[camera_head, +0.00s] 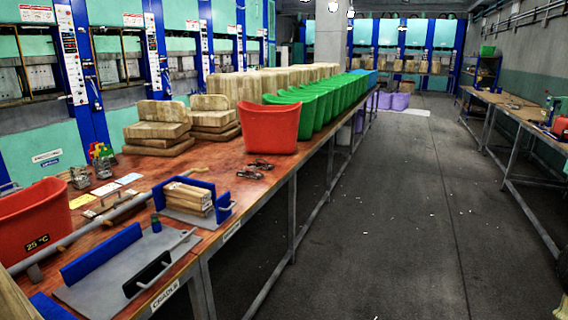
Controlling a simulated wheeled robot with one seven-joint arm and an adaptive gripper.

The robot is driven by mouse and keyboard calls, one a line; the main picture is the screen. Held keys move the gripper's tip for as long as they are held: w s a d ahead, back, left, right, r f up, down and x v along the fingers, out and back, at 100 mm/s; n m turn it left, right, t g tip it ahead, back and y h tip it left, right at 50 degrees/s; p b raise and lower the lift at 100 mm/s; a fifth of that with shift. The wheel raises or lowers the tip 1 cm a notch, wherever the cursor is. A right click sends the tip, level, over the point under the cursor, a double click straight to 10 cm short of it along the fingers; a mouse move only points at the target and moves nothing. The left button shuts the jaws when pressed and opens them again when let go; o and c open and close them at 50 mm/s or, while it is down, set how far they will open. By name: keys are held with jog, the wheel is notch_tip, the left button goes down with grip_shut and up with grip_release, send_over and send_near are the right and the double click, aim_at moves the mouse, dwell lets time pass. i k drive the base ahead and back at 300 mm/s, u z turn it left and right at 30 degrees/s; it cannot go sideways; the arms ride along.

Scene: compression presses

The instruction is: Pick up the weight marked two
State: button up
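No weight with a readable "two" shows in the head view. Two small silvery metal objects (80,177) stand on the left part of the wooden workbench (215,172); they may be weights, but any marks are too small to read. A small dark cylinder with a blue lower part (156,223) stands near the bench's front edge, also without a readable mark. My gripper is not in view.
A red bin labelled 25 °C (32,220), a grey tray with blue sides (120,275), a blue-ended holder with wooden blocks (190,197) and another red bin (270,128) crowd the bench. Presses (68,55) line the left wall. The aisle floor (385,200) is clear.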

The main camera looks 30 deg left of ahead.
aim_at(266, 166)
jog(key=z, duration=0.2)
jog(key=i, duration=1.6)
jog(key=u, duration=0.3)
jog(key=i, duration=1.45)
jog(key=u, duration=1.75)
jog(key=i, duration=0.8)
jog(key=u, duration=0.65)
